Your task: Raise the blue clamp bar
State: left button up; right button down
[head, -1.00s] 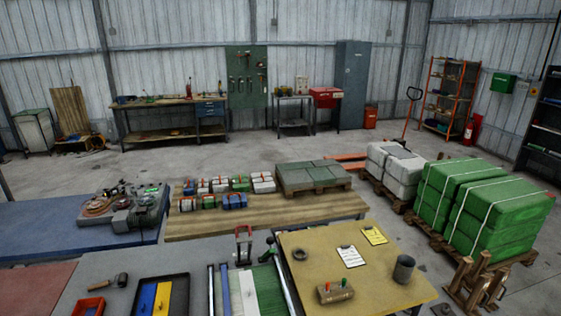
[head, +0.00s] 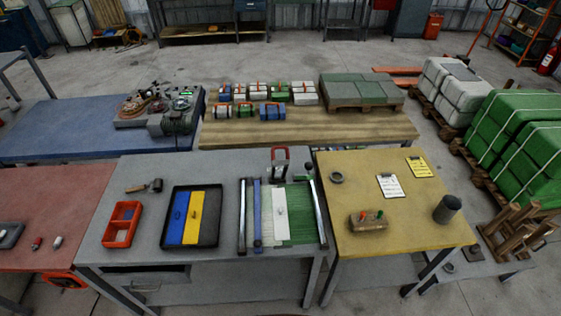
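A narrow blue bar (head: 257,214), which looks like the clamp bar, lies lengthwise on the grey table (head: 180,167). It is next to a silver rail (head: 242,218) on its left. A white strip (head: 280,217) and green sheet material (head: 302,222) are on its right, with a second silver rail (head: 318,214) beyond. I cannot tell whether the bar touches the surface under it. A red-and-black upright part (head: 280,158) stands at the back of this set. Neither of my grippers is in view.
A black tray (head: 213,226) with blue and yellow strips, a red bin (head: 122,224) and a mallet (head: 145,186) lie left of the rails. A yellow-topped table (head: 340,238) with clipboards, a dark cup (head: 447,209) and a block stands at right.

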aim_at(257, 243)
jog(key=z, duration=0.1)
jog(key=i, duration=0.95)
jog(key=z, duration=0.4)
